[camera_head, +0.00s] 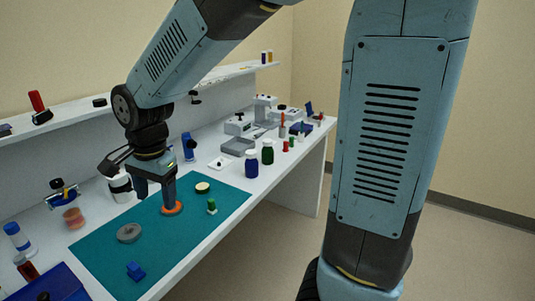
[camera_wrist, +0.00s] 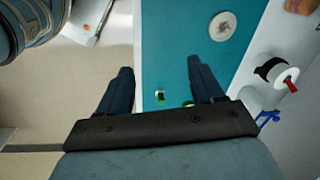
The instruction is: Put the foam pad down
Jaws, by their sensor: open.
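My gripper (camera_head: 156,196) hangs over the teal mat (camera_head: 105,262), fingers pointing down and apart. In the wrist view my gripper (camera_wrist: 160,64) shows two spread dark fingers with nothing held between them. I cannot tell which thing is the foam pad. An orange ring-like piece (camera_head: 172,209) lies on the mat just below one finger; whether they touch is unclear. Also on the mat are a grey disc (camera_head: 129,233), a blue block (camera_head: 136,271), a cream round piece (camera_head: 202,187) and a small green-topped item (camera_head: 211,207). A pale disc (camera_wrist: 222,26) shows in the wrist view.
A white jar with a black band (camera_head: 120,187) stands behind the mat. Blue (camera_head: 251,166) and dark green (camera_head: 267,153) bottles stand beyond its far end. A blue box (camera_head: 58,285) is at the lower left. Bare mat lies between the pieces.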

